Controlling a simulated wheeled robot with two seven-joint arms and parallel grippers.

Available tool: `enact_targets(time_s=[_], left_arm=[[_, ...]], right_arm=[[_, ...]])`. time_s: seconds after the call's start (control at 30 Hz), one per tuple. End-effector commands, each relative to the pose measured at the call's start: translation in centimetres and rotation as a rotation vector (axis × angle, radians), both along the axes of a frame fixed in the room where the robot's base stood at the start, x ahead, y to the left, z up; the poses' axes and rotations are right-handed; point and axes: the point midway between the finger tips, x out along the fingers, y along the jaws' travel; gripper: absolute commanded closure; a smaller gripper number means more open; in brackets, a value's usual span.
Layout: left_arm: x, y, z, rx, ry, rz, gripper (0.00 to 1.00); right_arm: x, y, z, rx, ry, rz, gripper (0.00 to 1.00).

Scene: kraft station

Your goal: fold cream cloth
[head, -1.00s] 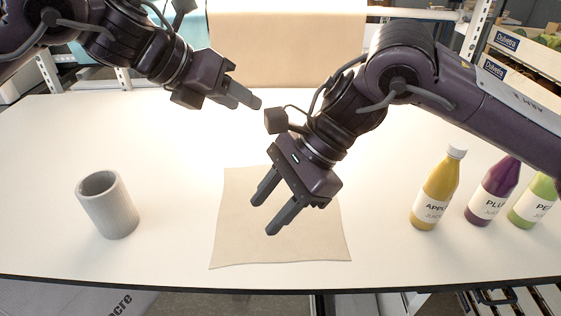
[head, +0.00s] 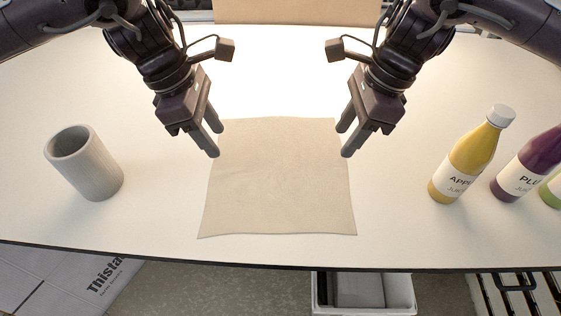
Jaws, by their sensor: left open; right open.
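The cream cloth (head: 278,185) lies flat and spread out on the white table, roughly square, with slightly wavy edges. My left gripper (head: 212,144) is open at the cloth's far left corner. My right gripper (head: 347,146) is open at the cloth's far right corner. Both point down and hold nothing. I cannot tell whether the fingertips touch the cloth.
A grey ribbed cup (head: 88,168) stands left of the cloth. A yellow juice bottle (head: 468,160), a purple bottle (head: 530,168) and a green bottle (head: 551,190) stand at the right. The table (head: 160,225) is clear around the cloth.

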Motion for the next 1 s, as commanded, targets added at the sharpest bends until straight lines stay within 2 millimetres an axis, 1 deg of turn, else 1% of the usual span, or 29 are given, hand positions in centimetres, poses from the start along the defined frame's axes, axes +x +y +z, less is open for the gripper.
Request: enact_targets(time_s=[0.03,0.2,0.3,0.4,0.53,0.93,1.0], left_arm=[[-0.1,0.1,-0.9,0.000,0.005,0.002,0.58],[-0.1,0.0,-3.6,0.000,0.004,0.002,0.58],[0.0,0.0,-4.8,-0.001,0.003,0.003,0.58],[0.0,0.0,-5.6,-0.001,0.001,0.004,0.58],[0.0,0.0,-6.1,-0.002,0.001,0.004,0.58],[0.0,0.0,-6.4,-0.002,0.000,0.005,0.58],[0.0,0.0,-6.3,-0.001,0.000,0.005,0.63]], right_arm=[[-0.1,0.0,-0.9,0.001,0.005,0.001,0.58],[-0.1,0.0,-3.5,0.000,0.003,0.002,0.58],[-0.1,0.0,-4.8,0.000,0.000,0.002,0.58],[-0.1,0.0,-5.6,0.002,0.000,0.002,0.58],[-0.1,0.0,-6.1,0.001,-0.001,0.002,0.58],[0.0,0.1,-6.4,0.002,-0.001,0.003,0.58],[0.0,0.0,-6.3,0.001,-0.001,0.002,0.63]])
